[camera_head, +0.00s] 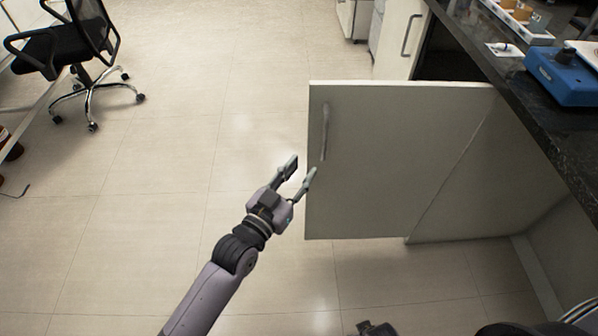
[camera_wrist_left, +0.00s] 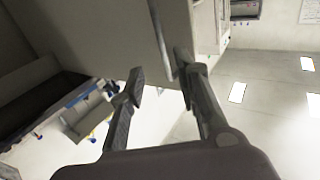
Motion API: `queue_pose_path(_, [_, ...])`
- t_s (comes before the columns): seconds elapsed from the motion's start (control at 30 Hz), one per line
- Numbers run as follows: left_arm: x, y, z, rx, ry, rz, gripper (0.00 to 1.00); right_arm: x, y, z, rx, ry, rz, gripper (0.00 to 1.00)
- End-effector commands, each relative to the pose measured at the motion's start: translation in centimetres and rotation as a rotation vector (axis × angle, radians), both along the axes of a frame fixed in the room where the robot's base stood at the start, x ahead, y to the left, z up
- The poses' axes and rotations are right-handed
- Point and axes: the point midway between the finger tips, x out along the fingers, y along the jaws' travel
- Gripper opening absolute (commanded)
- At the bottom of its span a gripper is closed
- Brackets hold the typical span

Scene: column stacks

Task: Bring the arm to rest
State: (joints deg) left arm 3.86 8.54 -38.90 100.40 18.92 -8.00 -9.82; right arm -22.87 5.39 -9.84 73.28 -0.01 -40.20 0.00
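My left gripper (camera_head: 301,167) is open and empty, its fingers pointing up toward the cabinet door (camera_head: 400,155). The door stands swung open, with a vertical metal handle (camera_head: 326,130) near its free edge. In the head view the fingertips are just below and left of the handle, not closed around it. In the left wrist view the open fingers (camera_wrist_left: 160,70) show with the handle (camera_wrist_left: 161,42) just beyond them; I cannot tell whether one finger touches it. Only dark parts of my own body show at the bottom edge of the head view; the right gripper's fingers are not visible.
A dark countertop (camera_head: 505,75) runs along the right, carrying a blue device (camera_head: 563,77) and a white rack (camera_head: 520,18). Another cabinet door (camera_head: 398,40) is behind. A black office chair (camera_head: 75,50) stands at the upper left. The tiled floor (camera_head: 190,120) left of the door is clear.

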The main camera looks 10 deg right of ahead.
Motion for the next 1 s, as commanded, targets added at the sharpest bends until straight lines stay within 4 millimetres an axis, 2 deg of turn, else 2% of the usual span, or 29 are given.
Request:
queue_pose_path(0.33, [0.0,0.1,-0.1,0.002,0.005,0.001,0.3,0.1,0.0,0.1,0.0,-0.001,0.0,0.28])
queue_pose_path(0.47, [-0.7,1.2,-1.2,0.037,0.071,0.019,0.3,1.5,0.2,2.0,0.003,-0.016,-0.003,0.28])
queue_pose_path(0.57, [-2.1,3.7,-3.2,0.101,0.192,0.057,0.3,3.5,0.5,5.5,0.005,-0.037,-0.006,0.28])
queue_pose_path(0.7, [-5.7,9.4,-6.8,0.228,0.423,0.146,0.3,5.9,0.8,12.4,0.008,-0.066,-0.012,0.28])
queue_pose_path(0.8, [-8.9,13.9,-8.9,0.315,0.587,0.219,0.3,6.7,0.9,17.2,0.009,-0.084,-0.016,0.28])
queue_pose_path(0.9, [-11.9,17.5,-10.2,0.382,0.717,0.279,0.3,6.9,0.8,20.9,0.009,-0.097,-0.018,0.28])
queue_pose_path(1.0, [-14.5,20.3,-11.0,0.431,0.818,0.328,0.3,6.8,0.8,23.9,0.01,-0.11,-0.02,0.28])
